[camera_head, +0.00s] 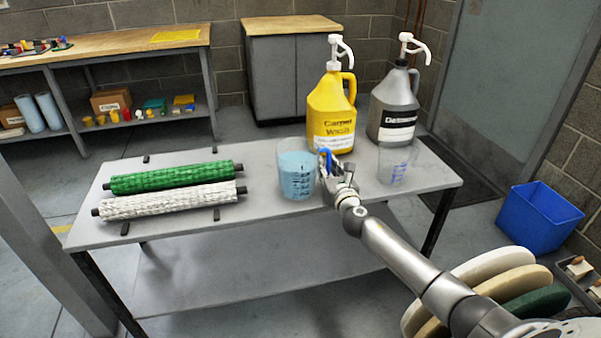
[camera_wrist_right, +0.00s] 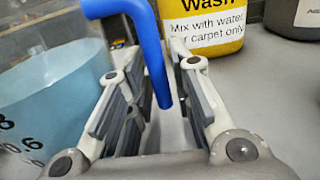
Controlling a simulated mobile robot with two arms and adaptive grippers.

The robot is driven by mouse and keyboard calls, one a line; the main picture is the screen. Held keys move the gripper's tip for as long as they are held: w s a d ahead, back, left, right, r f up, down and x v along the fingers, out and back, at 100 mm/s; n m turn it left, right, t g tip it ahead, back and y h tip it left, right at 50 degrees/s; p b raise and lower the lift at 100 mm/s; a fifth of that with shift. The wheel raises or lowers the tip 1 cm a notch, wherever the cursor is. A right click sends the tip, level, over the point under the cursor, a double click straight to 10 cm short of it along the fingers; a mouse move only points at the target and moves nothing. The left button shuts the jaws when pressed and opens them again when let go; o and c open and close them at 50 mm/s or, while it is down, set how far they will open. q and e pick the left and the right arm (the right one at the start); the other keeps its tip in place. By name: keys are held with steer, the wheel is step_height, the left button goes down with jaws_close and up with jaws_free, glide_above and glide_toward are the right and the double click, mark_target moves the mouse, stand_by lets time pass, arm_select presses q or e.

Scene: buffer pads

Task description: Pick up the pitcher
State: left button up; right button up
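A clear pitcher (camera_head: 297,176) of light blue liquid stands upright on the grey table, left of my right gripper (camera_head: 331,168). Its blue handle (camera_head: 325,156) points toward the gripper. In the right wrist view the pitcher (camera_wrist_right: 50,105) fills the left side. Its hooked blue handle (camera_wrist_right: 150,45) comes down between the two fingers of my right gripper (camera_wrist_right: 152,80). The fingers are apart, with a gap visible beside the handle, so the gripper is open around it. My left gripper is not in view.
A yellow carpet wash jug (camera_head: 331,115) and a grey detergent jug (camera_head: 394,108) with pumps stand behind. A clear measuring cup (camera_head: 396,168) stands to the right. Green (camera_head: 170,179) and white (camera_head: 168,202) rollers lie on the left of the table (camera_head: 270,218). Round pads (camera_head: 490,285) are at the lower right.

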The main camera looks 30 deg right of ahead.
jaws_close()
steer(key=shift+r, duration=0.15)
steer(key=shift+r, duration=0.2)
stand_by(0.3)
steer(key=shift+r+p, duration=0.85)
steer(key=shift+r, duration=0.2)
step_height(320, 180, up, 4)
steer(key=shift+r+p, duration=0.2)
steer(key=shift+p, duration=0.95)
steer(key=shift+r+p, duration=0.4)
steer(key=shift+r, duration=0.4)
arm_select(q)
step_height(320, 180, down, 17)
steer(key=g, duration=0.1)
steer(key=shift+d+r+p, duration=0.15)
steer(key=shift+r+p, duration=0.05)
steer(key=shift+p, duration=0.15)
arm_select(e)
steer(key=shift+r, duration=0.75)
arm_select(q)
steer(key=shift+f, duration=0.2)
arm_select(e)
steer(key=shift+c, duration=1.5)
jaws_free()
